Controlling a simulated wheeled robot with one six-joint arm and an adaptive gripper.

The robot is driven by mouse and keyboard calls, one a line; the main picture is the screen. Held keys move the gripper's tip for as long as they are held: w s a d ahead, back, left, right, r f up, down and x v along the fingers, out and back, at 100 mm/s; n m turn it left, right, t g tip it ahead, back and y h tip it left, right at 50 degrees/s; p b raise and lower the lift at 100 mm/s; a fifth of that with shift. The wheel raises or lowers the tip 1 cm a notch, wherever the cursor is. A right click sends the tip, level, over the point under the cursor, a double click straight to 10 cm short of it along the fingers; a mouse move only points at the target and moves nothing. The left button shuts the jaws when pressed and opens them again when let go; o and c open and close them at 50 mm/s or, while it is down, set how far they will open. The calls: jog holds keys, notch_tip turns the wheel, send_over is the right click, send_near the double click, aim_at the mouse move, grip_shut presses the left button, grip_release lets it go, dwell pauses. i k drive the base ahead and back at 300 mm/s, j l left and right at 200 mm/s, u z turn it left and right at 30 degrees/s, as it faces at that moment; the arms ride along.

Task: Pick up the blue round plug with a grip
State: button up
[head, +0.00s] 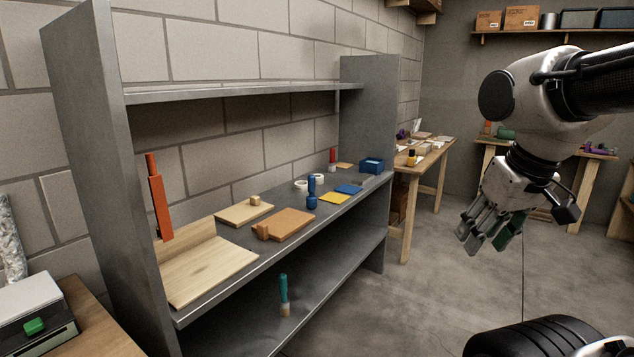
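The blue round plug (311,192) stands upright on the grey shelf's middle board (232,262). It has a wider round base and a narrower upright grip on top. My gripper (485,240) hangs in the air at the right, over the floor and well away from the plug. Its fingers point down and look spread, with nothing seen between them.
White rings (311,182), a blue flat piece (348,189), a blue box (372,165) and a red-handled tool (332,160) stand near the plug. An upper shelf board (240,91) overhangs the rear. A teal-handled brush (284,294) is below. The floor (410,290) in front is clear.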

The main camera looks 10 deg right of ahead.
aim_at(311, 200)
jog(key=i+l+u, duration=0.2)
jog(key=i+l, duration=0.15)
jog(key=i+l+u, duration=0.15)
jog(key=i+l, duration=0.3)
jog(key=i+l+u, duration=0.2)
jog(key=i+l, duration=0.25)
jog(key=i+l+u, duration=0.15)
jog(key=i+l, duration=0.3)
jog(key=i+l+u, duration=0.2)
jog(key=i+l, duration=0.15)
jog(key=l, duration=0.35)
